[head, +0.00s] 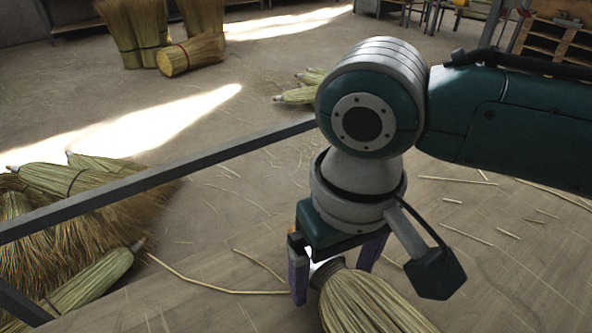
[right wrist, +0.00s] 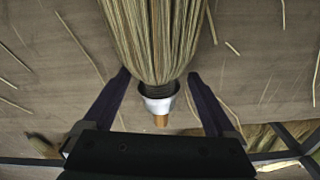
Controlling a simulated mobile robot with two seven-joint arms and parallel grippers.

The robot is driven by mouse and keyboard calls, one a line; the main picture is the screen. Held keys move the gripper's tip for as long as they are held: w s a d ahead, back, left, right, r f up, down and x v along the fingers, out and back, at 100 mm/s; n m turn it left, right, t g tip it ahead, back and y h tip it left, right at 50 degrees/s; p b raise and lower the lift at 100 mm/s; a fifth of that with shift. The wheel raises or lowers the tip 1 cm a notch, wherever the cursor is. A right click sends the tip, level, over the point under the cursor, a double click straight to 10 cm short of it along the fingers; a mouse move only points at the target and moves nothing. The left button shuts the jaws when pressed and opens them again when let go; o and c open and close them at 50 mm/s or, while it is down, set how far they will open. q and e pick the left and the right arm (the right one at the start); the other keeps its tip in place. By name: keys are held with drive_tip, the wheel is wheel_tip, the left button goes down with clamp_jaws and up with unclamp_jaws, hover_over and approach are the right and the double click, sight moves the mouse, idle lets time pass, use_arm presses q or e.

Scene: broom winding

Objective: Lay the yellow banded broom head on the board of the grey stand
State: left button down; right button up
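A straw broom head (head: 368,303) lies on a wooden surface under my right gripper (head: 335,280), partly cut off by the lower edge. In the right wrist view, its bristles (right wrist: 155,38) run away from the gripper, with a dark binding, a silver collar (right wrist: 160,104) and a short wooden stub at the near end. No yellow band shows on the visible part. My right gripper's fingers (right wrist: 158,76) are open, one on each side of the neck, with gaps on both sides. My left gripper is not in view. I cannot identify the stand's board for certain.
A grey metal bar (head: 165,178) crosses the head view at left. Beyond it, several broom heads (head: 85,195) lie piled on the floor. More broom bundles (head: 150,35) stand at the back. Loose straws are scattered about. The wooden surface right of the gripper is mostly clear.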

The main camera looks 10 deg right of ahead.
wheel_tip(320, 180, up, 12)
drive_tip(key=p, duration=0.6)
drive_tip(key=s+a+f+n+t+y, duration=0.1)
drive_tip(key=s+a+f+y, duration=0.1)
drive_tip(key=s+a+y, duration=0.3)
drive_tip(key=s+d+h, duration=0.1)
drive_tip(key=s+d, duration=0.1)
drive_tip(key=d, duration=0.2)
drive_tip(key=s+d+t+h, duration=0.1)
drive_tip(key=s+d+h, duration=0.1)
drive_tip(key=d, duration=0.3)
drive_tip(key=s+d+m+t+h, duration=0.1)
drive_tip(key=s+d+h, duration=0.1)
drive_tip(key=s+d, duration=0.2)
drive_tip(key=shift+s+d+f, duration=0.1)
drive_tip(key=shift+s+d, duration=0.15)
drive_tip(key=shift+d, duration=0.2)
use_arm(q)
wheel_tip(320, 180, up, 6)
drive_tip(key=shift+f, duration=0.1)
